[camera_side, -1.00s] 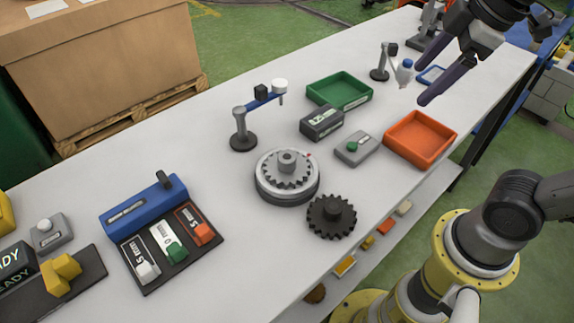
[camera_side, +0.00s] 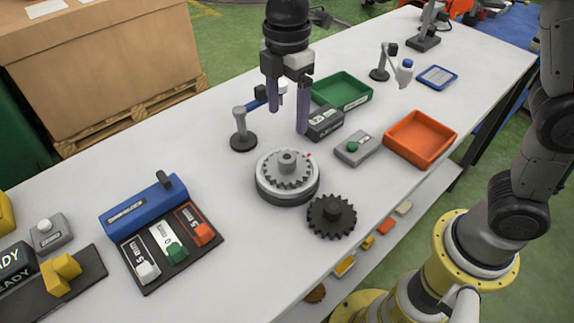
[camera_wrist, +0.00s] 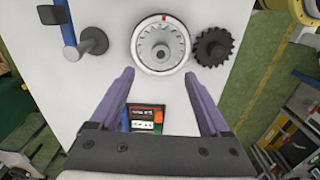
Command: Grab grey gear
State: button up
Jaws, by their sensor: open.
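The grey gear (camera_side: 288,168) has a raised hub and lies flat on a round silver turntable (camera_side: 268,195) in the middle of the table. In the wrist view the grey gear (camera_wrist: 161,47) shows at top centre on the turntable, with a small red mark on its rim. My gripper (camera_side: 287,128) is open and empty, pointing down, above and behind the turntable in the side view. In the wrist view the two purple fingers of my gripper (camera_wrist: 161,75) are spread wide, their tips just below the turntable in the picture. Nothing is between the fingers at gear height.
A black gear (camera_side: 332,216) lies right beside the turntable. A post with a blue arm (camera_side: 240,132) stands close behind-left. A dark labelled box (camera_side: 323,124), a green tray (camera_side: 362,98), a grey button box (camera_side: 357,149) and an orange tray (camera_side: 440,135) stand to the right.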

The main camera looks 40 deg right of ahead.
aim_at(286, 157)
notch_tip(286, 157, down, 11)
jog(key=shift+a+r, duration=0.1)
jog(key=shift+s, duration=0.1)
grip_shut()
dwell(0.7)
jog(key=shift+r, duration=0.15)
dwell(0.8)
